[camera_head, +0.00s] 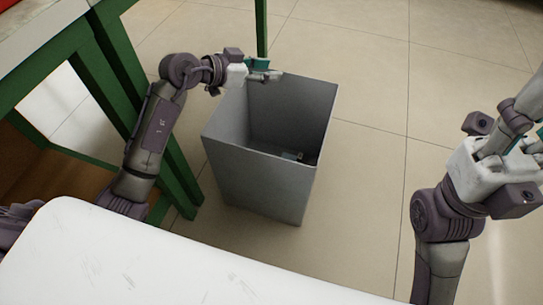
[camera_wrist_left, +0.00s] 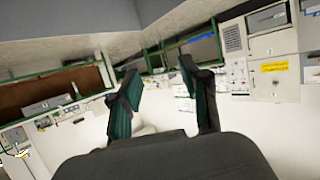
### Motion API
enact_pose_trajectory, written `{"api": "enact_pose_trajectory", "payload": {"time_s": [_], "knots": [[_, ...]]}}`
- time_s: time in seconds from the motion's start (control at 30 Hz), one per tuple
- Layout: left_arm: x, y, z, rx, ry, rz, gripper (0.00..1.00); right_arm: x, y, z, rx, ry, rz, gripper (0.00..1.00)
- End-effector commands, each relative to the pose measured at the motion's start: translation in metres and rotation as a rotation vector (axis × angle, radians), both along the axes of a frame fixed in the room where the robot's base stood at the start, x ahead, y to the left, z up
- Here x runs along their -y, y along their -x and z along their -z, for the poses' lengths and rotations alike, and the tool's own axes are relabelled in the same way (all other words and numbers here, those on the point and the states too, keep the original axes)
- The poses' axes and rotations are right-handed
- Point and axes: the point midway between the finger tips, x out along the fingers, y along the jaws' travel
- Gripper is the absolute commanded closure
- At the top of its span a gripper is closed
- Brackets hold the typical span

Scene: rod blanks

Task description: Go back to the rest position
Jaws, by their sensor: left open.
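My left gripper (camera_head: 264,71) is over the back left rim of a tall grey bin (camera_head: 255,178) in the head view. In the left wrist view my left gripper (camera_wrist_left: 162,92) has its two teal-sided fingers apart with nothing between them. My right arm stands at the right edge of the head view. A small object (camera_head: 292,156), too small to name, lies at the bottom of the bin.
A green-framed table (camera_head: 98,75) stands at the left, close to my left arm. The tiled floor (camera_head: 370,180) is clear between the bin and my right arm. The left wrist view shows a wall of light cabinets (camera_wrist_left: 262,60) in the distance.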

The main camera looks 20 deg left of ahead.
Motion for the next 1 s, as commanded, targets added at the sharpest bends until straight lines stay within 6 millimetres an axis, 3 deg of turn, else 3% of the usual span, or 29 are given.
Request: {"api": "enact_pose_trajectory", "payload": {"time_s": [0.2, 0.77, 0.87, 0.97, 1.0], "knots": [[0.0, 0.0, -0.024, 0.002, 0.0, -0.001, 0.54, 0.0, 0.0, 0.0, 0.0, 0.0, 0.0, 0.6], [0.004, 0.003, -0.026, 0.006, 0.001, 0.016, 0.54, 0.0, 0.0, 0.0, -0.001, 0.0, 0.0, 0.6], [0.025, 0.019, -0.028, 0.048, 0.012, 0.11, 0.54, 0.0, 0.0, 0.0, -0.01, 0.0, 0.0, 0.6], [0.066, 0.056, -0.037, 0.16, 0.05, 0.295, 0.54, 0.001, -0.001, 0.001, -0.025, -0.002, -0.001, 0.6], [0.085, 0.076, -0.044, 0.229, 0.082, 0.379, 0.54, 0.001, -0.001, 0.002, -0.033, -0.002, -0.002, 0.6]]}}
